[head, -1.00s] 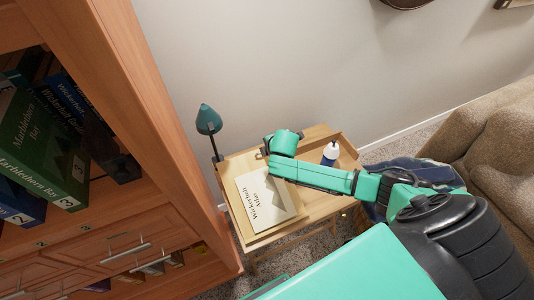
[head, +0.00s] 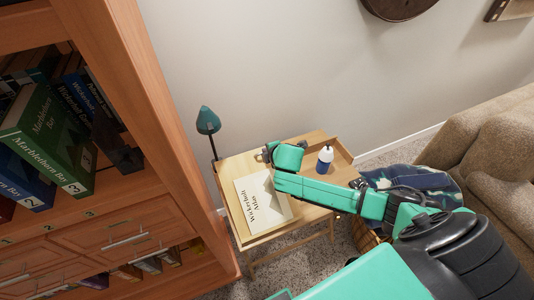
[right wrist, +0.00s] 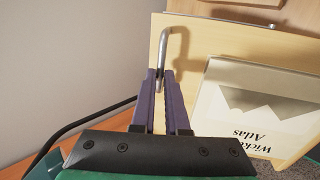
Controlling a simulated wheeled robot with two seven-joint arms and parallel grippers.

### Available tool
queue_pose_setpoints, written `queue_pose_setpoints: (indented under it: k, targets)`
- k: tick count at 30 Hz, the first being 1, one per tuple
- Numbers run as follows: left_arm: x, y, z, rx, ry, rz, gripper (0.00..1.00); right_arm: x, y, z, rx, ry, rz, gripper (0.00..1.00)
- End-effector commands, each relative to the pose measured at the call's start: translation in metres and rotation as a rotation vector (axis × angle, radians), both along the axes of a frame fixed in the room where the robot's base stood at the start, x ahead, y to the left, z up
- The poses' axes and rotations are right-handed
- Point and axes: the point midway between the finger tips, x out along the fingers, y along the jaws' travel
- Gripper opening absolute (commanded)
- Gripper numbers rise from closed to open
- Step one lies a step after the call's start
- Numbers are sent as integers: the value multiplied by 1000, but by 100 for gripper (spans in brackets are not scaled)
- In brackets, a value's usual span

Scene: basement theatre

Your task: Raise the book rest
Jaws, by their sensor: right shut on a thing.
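The book rest (head: 240,172) is a light wooden board on a small wooden table, with a pale book titled Wickerbolt Atlas (head: 263,204) lying on it. How steeply the board tilts is hard to tell. In the right wrist view, my right gripper's purple fingers (right wrist: 161,92) are closed on a bent metal rod (right wrist: 164,48) beside the board (right wrist: 197,50). The book (right wrist: 250,115) shows there to the right of the fingers. My left gripper is not in view.
A teal lamp (head: 208,121) stands behind the table's left side. A white and blue bottle (head: 325,159) stands on the table's right part (head: 340,178). A wooden bookcase (head: 165,130) is close on the left, a brown sofa (head: 490,150) on the right, and a wall behind.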

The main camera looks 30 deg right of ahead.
Motion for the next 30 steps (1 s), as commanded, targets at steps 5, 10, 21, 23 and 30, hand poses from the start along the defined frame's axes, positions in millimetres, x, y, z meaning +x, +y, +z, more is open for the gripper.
queue_pose_setpoints:
  k: [5, 10, 21, 23, 30]
  targets:
    - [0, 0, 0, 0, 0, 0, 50, 0, 0, 0, -1, 0, -1, 39]
    - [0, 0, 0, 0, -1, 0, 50, 0, 0, 0, -1, 0, -1, 42]
    - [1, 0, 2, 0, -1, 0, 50, -18, 1, 17, -1, 2, 1, 42]
    - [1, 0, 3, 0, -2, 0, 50, -29, 1, 28, -3, 2, 1, 42]
    - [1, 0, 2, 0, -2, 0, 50, -78, 3, 75, -5, 2, 2, 42]
